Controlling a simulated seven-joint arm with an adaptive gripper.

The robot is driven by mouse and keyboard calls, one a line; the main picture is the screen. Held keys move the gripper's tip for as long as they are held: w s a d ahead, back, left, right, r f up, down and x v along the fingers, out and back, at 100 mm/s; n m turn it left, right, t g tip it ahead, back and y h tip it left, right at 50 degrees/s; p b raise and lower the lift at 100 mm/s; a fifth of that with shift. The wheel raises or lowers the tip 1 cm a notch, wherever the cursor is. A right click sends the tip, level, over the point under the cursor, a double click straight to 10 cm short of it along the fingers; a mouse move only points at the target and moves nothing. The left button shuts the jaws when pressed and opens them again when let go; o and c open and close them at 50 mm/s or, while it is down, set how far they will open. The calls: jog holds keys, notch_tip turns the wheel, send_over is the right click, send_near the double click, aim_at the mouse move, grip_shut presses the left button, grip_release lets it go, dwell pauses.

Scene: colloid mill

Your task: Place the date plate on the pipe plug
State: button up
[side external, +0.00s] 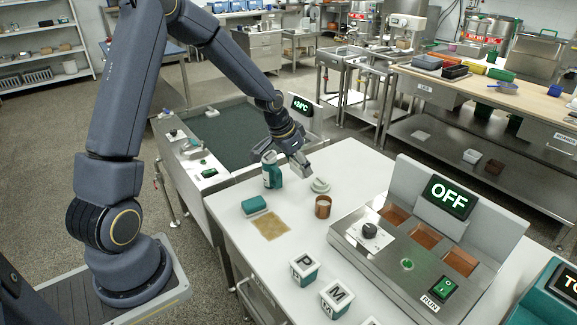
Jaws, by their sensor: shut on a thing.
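My gripper (304,169) is low over the white table, between a teal bottle and a pale green-and-white piece. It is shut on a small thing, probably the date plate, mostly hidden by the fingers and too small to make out. The low, rounded pale green-and-white piece (320,186) sits on the table just below and right of the fingertips. It may be the pipe plug, but I cannot tell for sure. A gap seems to show between the fingertips and this piece.
The teal and white bottle (271,171) stands close left of my gripper. A copper cup (323,207), teal block (254,205) and tan mat (271,225) lie nearer. Lettered cubes (304,270) stand in front. The machine (405,245) reading OFF fills the right.

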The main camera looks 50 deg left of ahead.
jog(key=w+a, duration=0.2)
send_near(324, 180)
jog(key=shift+w+d+f+n, duration=0.1)
jog(key=shift+w+f+n, duration=0.2)
jog(key=shift+w+f, duration=0.8)
jog(key=shift+w, duration=0.05)
jog(key=shift+w+f, duration=0.15)
jog(key=shift+f, duration=1.55)
jog(key=shift+f, duration=0.1)
jog(key=o, duration=1)
